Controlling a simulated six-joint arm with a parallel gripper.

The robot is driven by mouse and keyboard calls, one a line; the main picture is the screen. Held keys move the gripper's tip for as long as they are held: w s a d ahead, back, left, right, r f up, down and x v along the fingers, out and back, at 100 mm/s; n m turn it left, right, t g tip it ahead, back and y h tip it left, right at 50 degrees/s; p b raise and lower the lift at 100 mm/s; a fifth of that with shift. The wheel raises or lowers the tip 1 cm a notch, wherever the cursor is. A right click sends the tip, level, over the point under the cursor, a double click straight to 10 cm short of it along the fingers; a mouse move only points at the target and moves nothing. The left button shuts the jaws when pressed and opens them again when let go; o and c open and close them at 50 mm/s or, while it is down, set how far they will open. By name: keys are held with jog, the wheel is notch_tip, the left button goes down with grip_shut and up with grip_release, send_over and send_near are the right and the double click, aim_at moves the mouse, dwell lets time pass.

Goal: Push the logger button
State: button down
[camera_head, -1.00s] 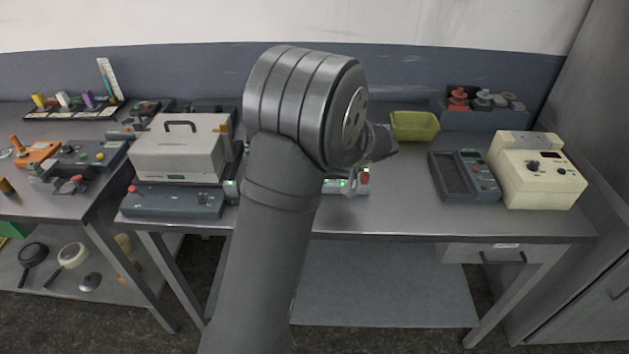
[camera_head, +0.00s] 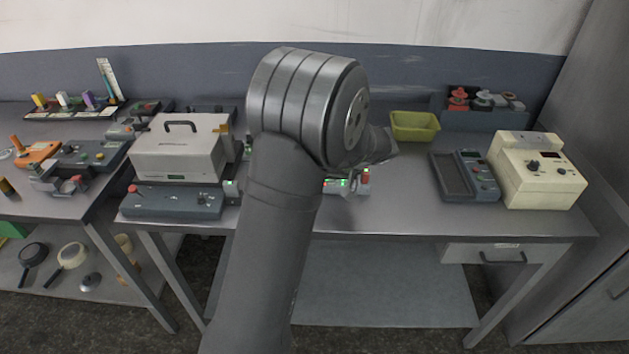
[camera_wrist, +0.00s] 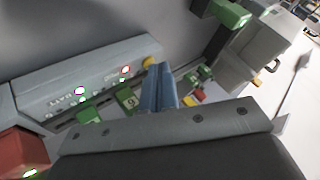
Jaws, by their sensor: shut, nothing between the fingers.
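My gripper (camera_wrist: 158,88) shows in the wrist view with its blue-grey fingers together and nothing between them. Its tips are close to a grey panel (camera_wrist: 50,95) with lit indicators and lettering that I cannot read surely. A round yellow part (camera_wrist: 150,62) is at the panel's right end, just by the fingertips; I cannot tell if they touch. Green blocks (camera_wrist: 128,98) lie along the panel's front edge. No label marks the logger button clearly.
A grey case (camera_head: 180,150) stands left of my arm behind a control box (camera_head: 172,203). A yellow-green bin (camera_head: 414,126), a dark handheld meter (camera_head: 465,177) and a cream instrument (camera_head: 540,175) are to the right. Bare tabletop lies between the small device and the meter.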

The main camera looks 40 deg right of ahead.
jog(key=shift+r, duration=0.1)
dwell(0.3)
jog(key=shift+r, duration=0.7)
jog(key=shift+r, duration=0.1)
jog(key=shift+r, duration=2.4)
notch_tip(320, 180, up, 4)
jog(key=shift+a+f, duration=0.1)
